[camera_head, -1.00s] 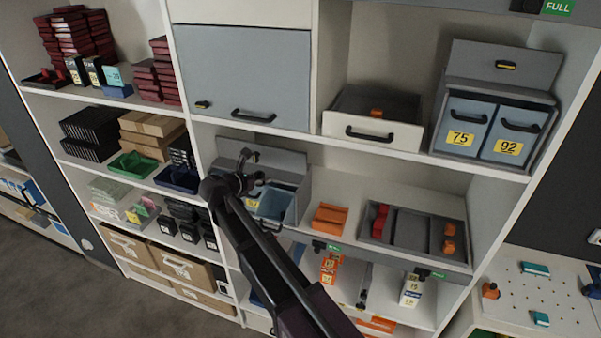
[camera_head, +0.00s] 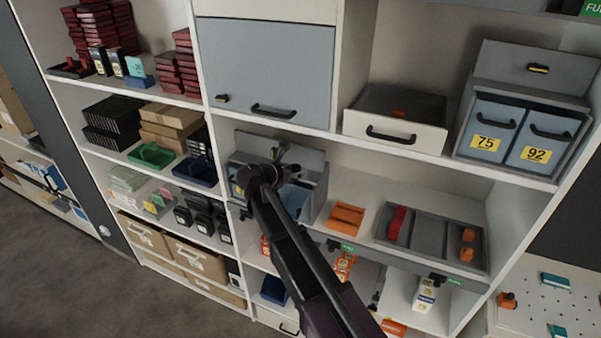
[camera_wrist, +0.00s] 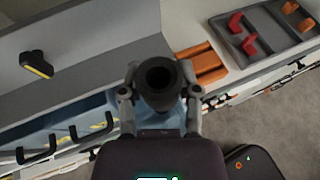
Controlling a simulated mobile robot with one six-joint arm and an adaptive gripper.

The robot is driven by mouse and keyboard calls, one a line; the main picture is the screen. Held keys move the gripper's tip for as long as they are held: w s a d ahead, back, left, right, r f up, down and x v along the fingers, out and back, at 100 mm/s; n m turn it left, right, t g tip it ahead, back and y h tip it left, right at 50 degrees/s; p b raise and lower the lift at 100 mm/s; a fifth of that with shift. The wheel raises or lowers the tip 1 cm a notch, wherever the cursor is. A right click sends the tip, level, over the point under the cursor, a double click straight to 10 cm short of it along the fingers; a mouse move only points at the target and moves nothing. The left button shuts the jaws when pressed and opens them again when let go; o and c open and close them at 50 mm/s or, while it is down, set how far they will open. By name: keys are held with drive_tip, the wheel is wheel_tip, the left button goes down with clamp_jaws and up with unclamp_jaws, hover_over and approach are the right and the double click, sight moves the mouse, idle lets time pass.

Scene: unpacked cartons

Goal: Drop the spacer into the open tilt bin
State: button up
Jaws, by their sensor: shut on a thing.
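The spacer (camera_wrist: 159,80), a black round piece with a hole, is held between the fingers of my gripper (camera_wrist: 160,98) in the wrist view. The tilt bin unit (camera_head: 308,159), grey with blue bins and a raised grey lid, stands on the middle shelf. My gripper (camera_head: 278,156) is in front of it in the head view and hides much of it. The spacer cannot be made out clearly in the head view.
An orange tray (camera_head: 346,217) and a grey divided tray (camera_head: 425,228) with red and orange pieces stand to the right on the same shelf. Above are a closed blue-grey door (camera_head: 265,70) and an open white drawer (camera_head: 395,131). Another bin unit (camera_head: 525,68) stands upper right.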

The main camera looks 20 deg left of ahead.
drive_tip(key=shift+w+d, duration=0.15)
drive_tip(key=shift+f, duration=0.1)
drive_tip(key=shift+f, duration=0.2)
drive_tip(key=shift+f+b, duration=2.75)
drive_tip(key=shift+b, duration=0.3)
drive_tip(key=o, duration=0.9)
